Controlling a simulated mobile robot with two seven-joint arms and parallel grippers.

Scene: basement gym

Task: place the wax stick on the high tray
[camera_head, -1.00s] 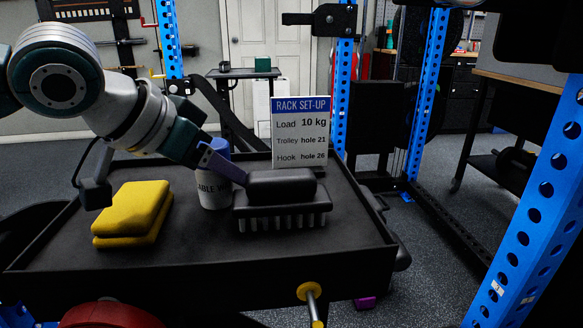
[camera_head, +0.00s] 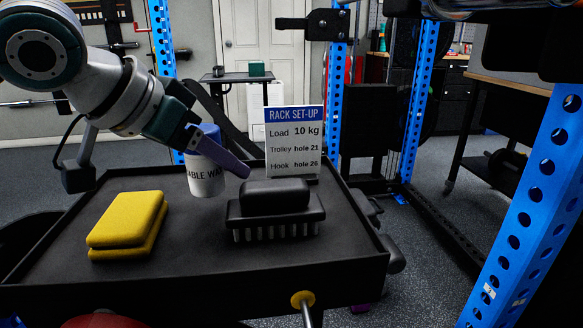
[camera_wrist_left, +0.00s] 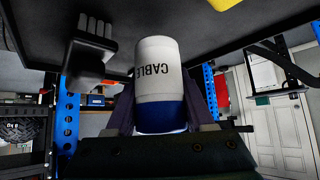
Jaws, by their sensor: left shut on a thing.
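The wax stick (camera_head: 205,178) is a white cylinder with a blue cap and dark lettering. My left gripper (camera_head: 222,155) is shut on it near the capped end. The stick is upright and looks a little above the black trolley top (camera_head: 180,265). In the left wrist view the stick (camera_wrist_left: 158,72) sits between the purple fingers (camera_wrist_left: 160,115), with the picture upside down. A small raised black tray (camera_head: 236,79) stands at the back in front of the door; I take it for the high tray. My right gripper is not in view.
On the trolley top are a yellow sponge-like block (camera_head: 125,225), a black brush (camera_head: 275,210) and a rack set-up sign (camera_head: 293,140). A green box (camera_head: 257,69) sits on the raised tray. Blue rack posts (camera_head: 535,200) stand at the right.

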